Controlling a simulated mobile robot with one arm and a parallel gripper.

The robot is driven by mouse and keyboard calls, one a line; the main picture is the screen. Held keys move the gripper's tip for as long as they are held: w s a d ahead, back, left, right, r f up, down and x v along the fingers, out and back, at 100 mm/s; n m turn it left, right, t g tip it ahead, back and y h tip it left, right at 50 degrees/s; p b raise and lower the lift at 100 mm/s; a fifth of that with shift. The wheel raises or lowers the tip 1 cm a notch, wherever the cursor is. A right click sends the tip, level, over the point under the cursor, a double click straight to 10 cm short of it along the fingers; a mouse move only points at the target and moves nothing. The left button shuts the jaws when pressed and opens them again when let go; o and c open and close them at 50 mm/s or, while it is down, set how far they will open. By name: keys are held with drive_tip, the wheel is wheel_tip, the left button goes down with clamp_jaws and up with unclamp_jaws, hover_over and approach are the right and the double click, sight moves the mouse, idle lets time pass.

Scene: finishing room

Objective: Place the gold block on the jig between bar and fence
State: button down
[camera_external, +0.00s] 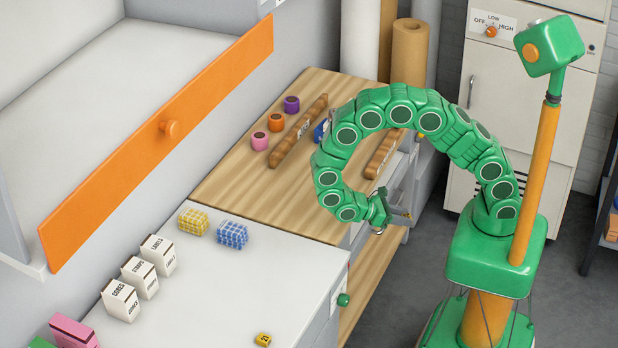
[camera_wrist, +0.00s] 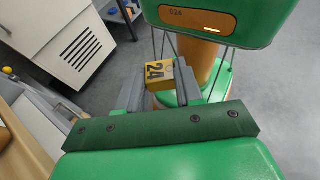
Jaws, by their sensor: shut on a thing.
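My gripper (camera_wrist: 159,84) is shut on a gold block (camera_wrist: 160,72) marked 24, held between its two grey fingers. In the external view my gripper (camera_external: 388,218) hangs beside the right side of the wooden worktop, and the block cannot be made out there. On the worktop (camera_external: 235,190) lie two brown strips: a long one (camera_external: 300,130) to the left and another (camera_external: 385,152) to the right. They look like the bar and fence, but I cannot tell which is which. A blue block (camera_external: 320,130) stands between them, partly hidden by my arm.
Purple (camera_external: 291,104), orange (camera_external: 276,122) and pink (camera_external: 260,141) pieces stand left of the long strip. The white counter (camera_external: 240,290) bears cartons (camera_external: 158,255), yellow (camera_external: 193,222) and blue (camera_external: 231,235) gridded blocks, and a small yellow block (camera_external: 263,339). An orange-fronted drawer (camera_external: 165,140) juts out above.

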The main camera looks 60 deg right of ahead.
drive_tip(key=w+d+r+n+t+h, duration=0.6)
drive_tip(key=w+d+r+n+t, duration=0.55)
drive_tip(key=w+d, duration=0.35)
drive_tip(key=w+d+f, duration=0.1)
drive_tip(key=w+f, duration=0.1)
drive_tip(key=w, duration=0.1)
drive_tip(key=w+d+f, duration=0.1)
drive_tip(key=w+f, duration=0.2)
drive_tip(key=w, duration=0.1)
drive_tip(key=w+d+f, duration=0.1)
drive_tip(key=w+f, duration=0.2)
drive_tip(key=w, duration=0.1)
drive_tip(key=shift+w+d, duration=0.15)
drive_tip(key=shift+d, duration=0.1)
drive_tip(key=shift+w+f, duration=0.55)
drive_tip(key=shift+w+d+f, duration=0.1)
drive_tip(key=shift+w+f, duration=0.2)
drive_tip(key=shift+f, duration=1.55)
